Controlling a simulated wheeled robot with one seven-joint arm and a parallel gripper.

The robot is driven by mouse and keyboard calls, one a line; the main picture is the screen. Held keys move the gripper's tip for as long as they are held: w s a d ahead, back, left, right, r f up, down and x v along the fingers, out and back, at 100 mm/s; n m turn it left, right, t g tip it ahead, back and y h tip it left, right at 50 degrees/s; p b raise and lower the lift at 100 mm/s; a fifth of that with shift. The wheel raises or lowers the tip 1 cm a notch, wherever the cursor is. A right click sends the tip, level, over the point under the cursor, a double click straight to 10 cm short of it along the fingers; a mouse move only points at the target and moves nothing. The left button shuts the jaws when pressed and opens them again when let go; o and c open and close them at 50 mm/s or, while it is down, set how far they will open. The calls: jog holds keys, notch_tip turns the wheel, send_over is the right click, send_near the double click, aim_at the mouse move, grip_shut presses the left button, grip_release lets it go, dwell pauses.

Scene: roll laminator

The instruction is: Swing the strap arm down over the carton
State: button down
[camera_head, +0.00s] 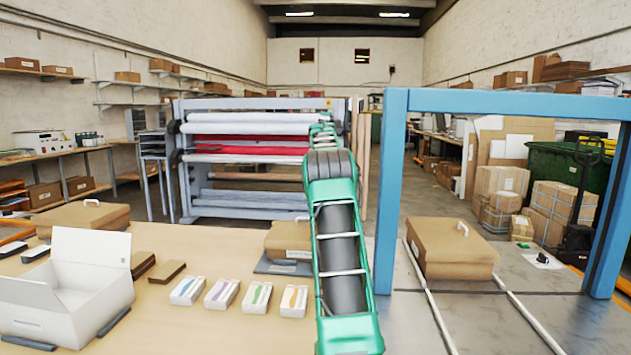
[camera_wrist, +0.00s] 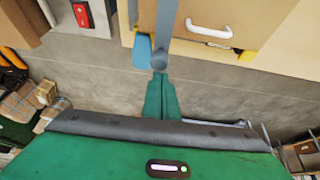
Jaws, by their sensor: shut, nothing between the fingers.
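My gripper (camera_wrist: 161,80) is shut and empty, its green fingers together in the wrist view. Just beyond the fingertips is the rounded end of a grey-blue bar (camera_wrist: 167,35), which looks like the strap arm; I cannot tell whether they touch. The bar runs in front of a brown carton (camera_wrist: 240,18) with a white handle. A blue piece (camera_wrist: 142,46) lies beside the bar. In the head view the carton (camera_head: 285,238) sits on a dark plate (camera_head: 278,266) on the table, partly behind my green arm. My arm hides the strap arm and gripper there.
A blue arch (camera_head: 388,190) stands over another carton (camera_head: 450,250) on a metal bench at the right. A white open box (camera_head: 70,290) and several small packs (camera_head: 222,293) lie on the table (camera_head: 170,325). The laminator (camera_head: 250,150) stands behind. Floor lies beyond the table edge.

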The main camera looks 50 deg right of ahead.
jog(key=shift+d+f, duration=0.15)
jog(key=shift+f, duration=0.3)
jog(key=shift+r, duration=0.1)
jog(key=v, duration=1)
jog(key=shift+r, duration=0.4)
jog(key=shift+w+a, duration=0.1)
jog(key=shift+a, duration=0.15)
